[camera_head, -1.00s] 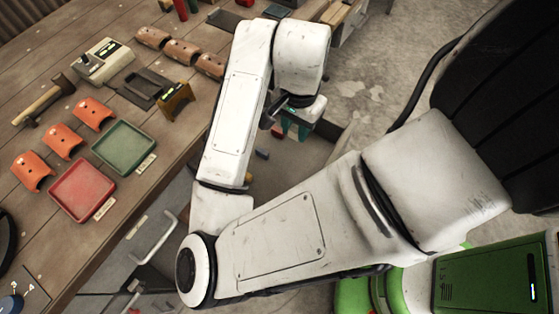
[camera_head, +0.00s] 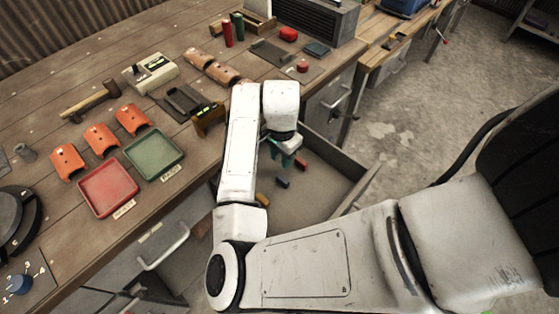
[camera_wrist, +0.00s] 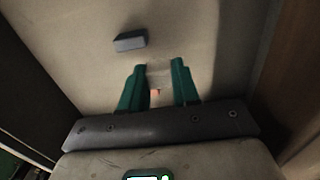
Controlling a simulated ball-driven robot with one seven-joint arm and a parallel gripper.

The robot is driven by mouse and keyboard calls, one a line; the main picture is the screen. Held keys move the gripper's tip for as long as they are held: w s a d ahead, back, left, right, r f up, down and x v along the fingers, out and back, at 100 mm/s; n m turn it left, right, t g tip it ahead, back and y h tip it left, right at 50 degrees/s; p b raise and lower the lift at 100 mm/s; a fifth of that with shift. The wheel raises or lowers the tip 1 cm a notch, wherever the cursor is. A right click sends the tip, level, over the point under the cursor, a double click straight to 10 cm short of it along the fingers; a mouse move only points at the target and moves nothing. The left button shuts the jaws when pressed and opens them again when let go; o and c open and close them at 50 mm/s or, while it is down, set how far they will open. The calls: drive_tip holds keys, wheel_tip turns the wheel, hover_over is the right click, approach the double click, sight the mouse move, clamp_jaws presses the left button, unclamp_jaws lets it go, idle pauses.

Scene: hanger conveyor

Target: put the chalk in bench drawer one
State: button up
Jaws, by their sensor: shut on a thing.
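My gripper (camera_head: 286,159) has teal fingers pointing down inside an open bench drawer (camera_head: 343,182). It is shut on the chalk (camera_wrist: 155,93), of which only a small pale-orange bit shows between the fingers in the wrist view. The gripper is above the drawer floor; the exact height is unclear. In the drawer lie a dark blue piece (camera_head: 282,183), a red piece (camera_head: 300,165) and an orange piece (camera_head: 262,199). A grey-blue block (camera_wrist: 129,41) lies ahead of the fingers in the wrist view. I cannot read a number on this drawer.
The bench top (camera_head: 60,225) carries a red tray (camera_head: 108,189), a green tray (camera_head: 153,153), orange curved pieces, a hammer (camera_head: 90,101) and a black turntable (camera_head: 14,217). A closed drawer with a handle (camera_head: 165,250) is at lower left. Open floor lies to the right.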

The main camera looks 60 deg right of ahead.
sight(279, 163)
drive_tip(key=shift+w+d+f, duration=0.1)
drive_tip(key=shift+w+f, duration=0.1)
drive_tip(key=shift+f, duration=0.05)
drive_tip(key=shift+w+d+f, duration=0.1)
drive_tip(key=shift+w+f, duration=0.1)
drive_tip(key=shift+f, duration=1.6)
drive_tip(key=shift+f, duration=0.1)
drive_tip(key=o, duration=1)
wheel_tip(279, 163, up, 12)
drive_tip(key=shift+r, duration=0.15)
